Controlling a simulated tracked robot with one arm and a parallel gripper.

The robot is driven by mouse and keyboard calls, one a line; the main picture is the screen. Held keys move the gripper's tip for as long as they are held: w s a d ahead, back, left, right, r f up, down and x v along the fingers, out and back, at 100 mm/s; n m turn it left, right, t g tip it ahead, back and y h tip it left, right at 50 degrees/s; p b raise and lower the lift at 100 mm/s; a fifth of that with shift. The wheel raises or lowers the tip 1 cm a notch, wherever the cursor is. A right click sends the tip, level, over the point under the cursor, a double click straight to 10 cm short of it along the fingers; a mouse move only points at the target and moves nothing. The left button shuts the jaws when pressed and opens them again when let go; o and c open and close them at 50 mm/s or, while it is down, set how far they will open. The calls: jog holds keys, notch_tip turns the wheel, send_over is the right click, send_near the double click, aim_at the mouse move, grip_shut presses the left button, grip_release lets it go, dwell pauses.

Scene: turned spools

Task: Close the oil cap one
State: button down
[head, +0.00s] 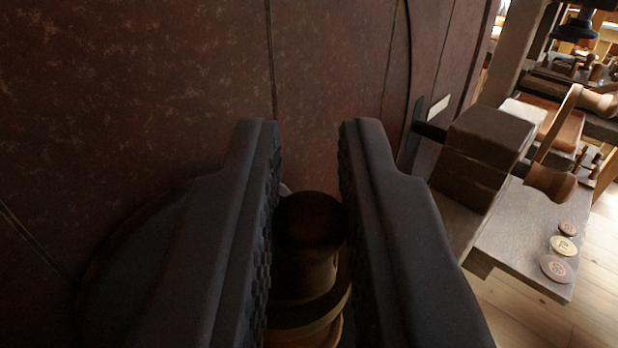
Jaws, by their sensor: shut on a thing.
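My gripper (308,140) is seen from behind, with its two dark ridged fingers reaching over a dark brown, turned knob-like piece. This piece, which looks like the oil cap (308,225), has a rounded top and a wider ringed base below. The fingers are closed against its sides. The lower part of the cap is in shadow and partly hidden by the fingers. I cannot tell from this view how the cap sits on what is beneath it.
A dark reddish-brown panelled surface (150,90) with seams fills the left and middle. At right, a wooden bench (500,235) carries a wooden block (485,140), a turned handle (552,182) and round discs (563,246). Wooden floor (530,325) shows below.

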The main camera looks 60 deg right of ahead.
jog(key=shift+w+a+r, duration=0.1)
jog(key=c, duration=1.5)
grip_release()
jog(key=shift+o, duration=0.2)
jog(key=shift+a, duration=0.1)
jog(key=b+v, duration=0.2)
jog(key=v, duration=1.1)
jog(key=shift+a+f+b, duration=0.2)
jog(key=shift+b, duration=0.15)
